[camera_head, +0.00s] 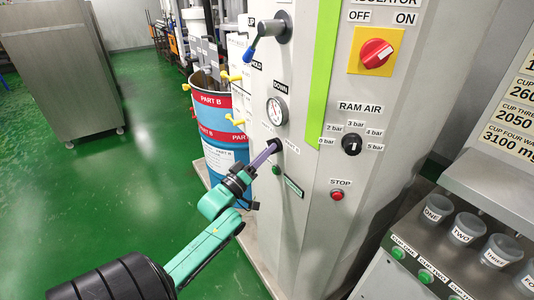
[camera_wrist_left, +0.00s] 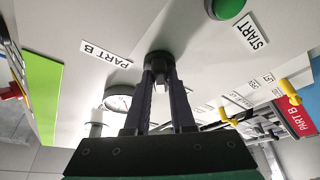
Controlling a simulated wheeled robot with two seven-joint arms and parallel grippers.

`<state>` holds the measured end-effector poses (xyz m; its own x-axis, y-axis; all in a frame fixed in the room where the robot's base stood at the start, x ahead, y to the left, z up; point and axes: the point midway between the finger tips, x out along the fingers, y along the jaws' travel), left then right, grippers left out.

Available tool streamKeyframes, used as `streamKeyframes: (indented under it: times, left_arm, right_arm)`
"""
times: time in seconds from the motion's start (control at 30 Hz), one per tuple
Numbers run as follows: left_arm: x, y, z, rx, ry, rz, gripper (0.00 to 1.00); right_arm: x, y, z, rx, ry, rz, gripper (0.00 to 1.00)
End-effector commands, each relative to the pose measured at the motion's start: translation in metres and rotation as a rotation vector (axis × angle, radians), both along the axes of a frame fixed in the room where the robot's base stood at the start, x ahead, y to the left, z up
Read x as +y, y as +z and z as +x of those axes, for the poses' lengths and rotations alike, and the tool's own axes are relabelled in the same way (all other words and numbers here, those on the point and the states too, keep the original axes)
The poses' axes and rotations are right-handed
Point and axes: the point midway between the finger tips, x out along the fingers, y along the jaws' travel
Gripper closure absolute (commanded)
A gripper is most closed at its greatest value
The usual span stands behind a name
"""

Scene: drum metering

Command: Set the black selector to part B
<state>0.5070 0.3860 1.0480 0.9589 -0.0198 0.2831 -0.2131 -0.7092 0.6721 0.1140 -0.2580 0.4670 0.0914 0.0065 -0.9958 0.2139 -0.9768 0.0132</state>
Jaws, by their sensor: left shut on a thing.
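The black selector (camera_wrist_left: 158,58) is a round knob on the grey cabinet face. A "PART B" label (camera_wrist_left: 106,54) is beside it in the left wrist view. My left gripper (camera_wrist_left: 160,75) is shut on the selector, with one finger on each side of it. In the head view my left gripper (camera_head: 268,153) reaches up from the lower left to the selector (camera_head: 276,145), which is partly covered by the fingers. Which way the selector points cannot be told. My right gripper is not in view.
A green START button (camera_head: 276,170) is just below the selector. A pressure gauge (camera_head: 277,111) is above it. The RAM AIR knob (camera_head: 351,145) and red STOP button (camera_head: 337,195) are to the right.

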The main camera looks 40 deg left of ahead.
Motion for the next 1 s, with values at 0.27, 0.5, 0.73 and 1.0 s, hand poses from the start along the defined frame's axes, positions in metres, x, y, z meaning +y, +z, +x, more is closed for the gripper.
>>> streamKeyframes:
  times: [0.27,0.5,0.73,1.0]
  left_arm:
    - [0.001,-0.004,0.001,-0.050,-0.001,0.163,1.00]
    - [0.003,-0.005,0.001,-0.112,-0.001,0.374,1.00]
    - [0.005,-0.005,0.002,-0.176,-0.001,0.584,1.00]
    - [0.007,-0.004,0.003,-0.251,0.000,0.829,1.00]
  right_arm:
    - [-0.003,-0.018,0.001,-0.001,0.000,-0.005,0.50]
    - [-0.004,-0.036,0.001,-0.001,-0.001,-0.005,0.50]
    - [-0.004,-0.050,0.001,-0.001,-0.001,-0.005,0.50]
    - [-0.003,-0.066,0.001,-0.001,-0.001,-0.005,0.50]
